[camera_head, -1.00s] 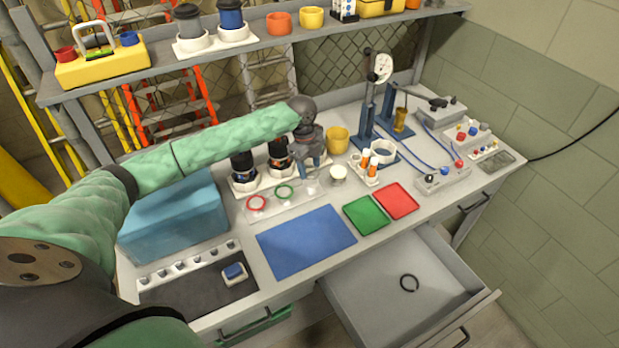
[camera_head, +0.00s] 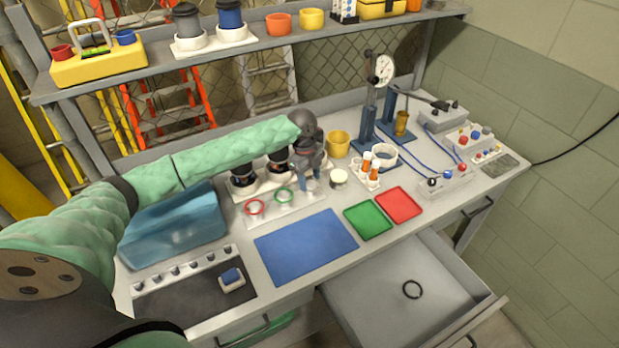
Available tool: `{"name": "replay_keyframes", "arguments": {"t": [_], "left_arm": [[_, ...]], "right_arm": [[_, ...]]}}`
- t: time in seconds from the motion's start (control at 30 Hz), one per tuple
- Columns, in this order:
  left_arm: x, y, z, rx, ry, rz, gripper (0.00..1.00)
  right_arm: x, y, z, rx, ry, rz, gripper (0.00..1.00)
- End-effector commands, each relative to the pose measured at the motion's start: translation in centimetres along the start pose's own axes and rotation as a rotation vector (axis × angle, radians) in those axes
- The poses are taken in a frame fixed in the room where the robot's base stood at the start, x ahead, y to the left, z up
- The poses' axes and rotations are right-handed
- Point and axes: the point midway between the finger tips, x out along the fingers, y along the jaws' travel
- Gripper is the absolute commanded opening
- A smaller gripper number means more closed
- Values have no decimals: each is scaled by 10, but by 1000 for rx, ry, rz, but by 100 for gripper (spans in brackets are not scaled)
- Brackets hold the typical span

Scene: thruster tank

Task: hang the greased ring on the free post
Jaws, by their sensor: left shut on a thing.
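A pale board (camera_head: 283,210) on the bench carries a red ring (camera_head: 254,208) and a green ring (camera_head: 284,195) side by side. My left gripper (camera_head: 309,184) points down over the board's right end, right of the green ring. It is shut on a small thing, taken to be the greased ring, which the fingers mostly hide. The free post cannot be made out; the gripper covers that end of the board. Whether the held thing touches a post cannot be told. My right gripper is not in view.
A white jar (camera_head: 338,179) and a yellow cup (camera_head: 337,143) stand close to the gripper's right. Dark canisters (camera_head: 243,170) stand behind the board. A blue mat (camera_head: 305,246) lies in front. A dark ring (camera_head: 411,289) lies in the open drawer (camera_head: 375,298).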

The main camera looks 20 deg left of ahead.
Motion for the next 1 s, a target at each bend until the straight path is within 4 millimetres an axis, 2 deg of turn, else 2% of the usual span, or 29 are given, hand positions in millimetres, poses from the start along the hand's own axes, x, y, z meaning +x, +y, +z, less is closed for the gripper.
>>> {"name": "replay_keyframes", "arguments": {"t": [0.03, 0.13, 0.43, 0.57, 0.6, 0.7, 1.0], "left_arm": [[1, 0, 0, 0, 0, 0, 53], [1, 0, 0, 0, 0, 0, 72], [0, 0, 0, 0, 0, 0, 72], [-7, 0, 0, 0, 0, -1, 72], [-11, -1, 0, 0, 0, -2, 72], [-24, 0, 1, 1, -1, -2, 72], [-71, -1, 0, 0, -1, -3, 72]], "right_arm": [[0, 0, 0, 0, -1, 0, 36], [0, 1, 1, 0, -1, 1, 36], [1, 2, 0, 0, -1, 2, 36], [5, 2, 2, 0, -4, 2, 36], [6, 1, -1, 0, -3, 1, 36], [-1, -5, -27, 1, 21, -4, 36], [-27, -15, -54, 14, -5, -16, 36]]}}
